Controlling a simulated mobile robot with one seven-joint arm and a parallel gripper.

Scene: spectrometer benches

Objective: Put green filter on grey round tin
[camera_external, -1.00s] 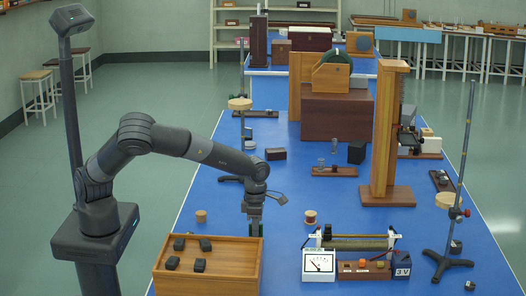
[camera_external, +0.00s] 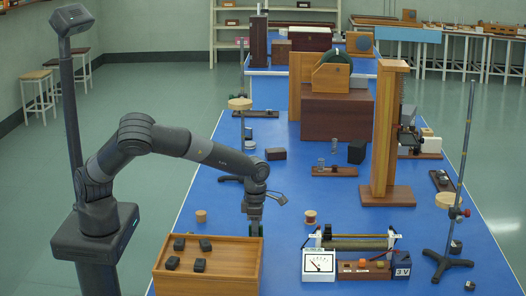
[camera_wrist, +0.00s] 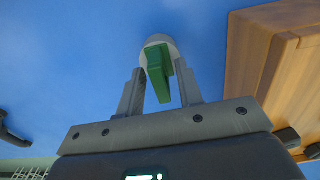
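The green filter (camera_wrist: 157,68) stands in the middle of the wrist view, between the two fingers of my gripper (camera_wrist: 160,78). Narrow gaps show between the filter and the fingers, so the gripper looks open around it. The grey round tin (camera_wrist: 154,41) is directly beyond the filter, at its far end; the filter appears to rest on it and covers part of it. In the external view my gripper (camera_external: 254,226) points down just behind the wooden tray, which hides the tin.
A wooden tray (camera_external: 210,249) with several dark blocks stands close beside my gripper. A meter (camera_external: 319,264) and a rheostat (camera_external: 353,244) are to the right. Two small spools (camera_external: 201,216) (camera_external: 310,216) stand on the blue bench. A dark stand foot (camera_wrist: 10,133) lies left in the wrist view.

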